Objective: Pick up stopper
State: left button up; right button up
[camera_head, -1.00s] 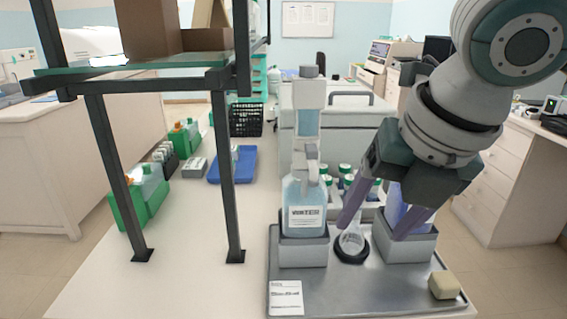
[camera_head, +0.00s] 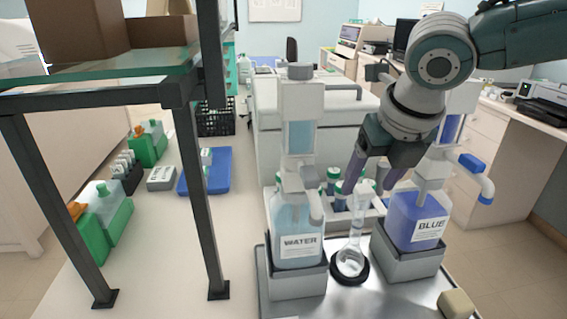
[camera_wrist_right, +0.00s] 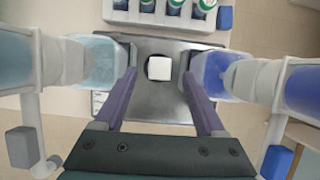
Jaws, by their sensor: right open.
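A clear long-necked flask (camera_head: 350,262) stands upright in a black ring between the water and blue bottles. My right gripper (camera_head: 368,188) is open, pointing down, with its fingertips around the top of the flask's neck. In the right wrist view a pale square piece (camera_wrist_right: 159,69) shows between the open fingers (camera_wrist_right: 158,75), apart from both. It looks like a stopper seen from above, but its seat on the flask cannot be made out. A beige block (camera_head: 456,304) lies at the tray's front right. My left gripper is not in view.
The water bottle (camera_head: 297,225) and blue bottle (camera_head: 415,218) stand in grey holders close on either side of the flask. Green-capped bottles stand behind. A black-framed shelf (camera_head: 180,94) rises at left, with a blue tray (camera_head: 218,172) beyond.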

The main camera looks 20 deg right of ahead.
jog(key=shift+x, duration=0.75)
jog(key=shift+c, duration=0.4)
grip_shut()
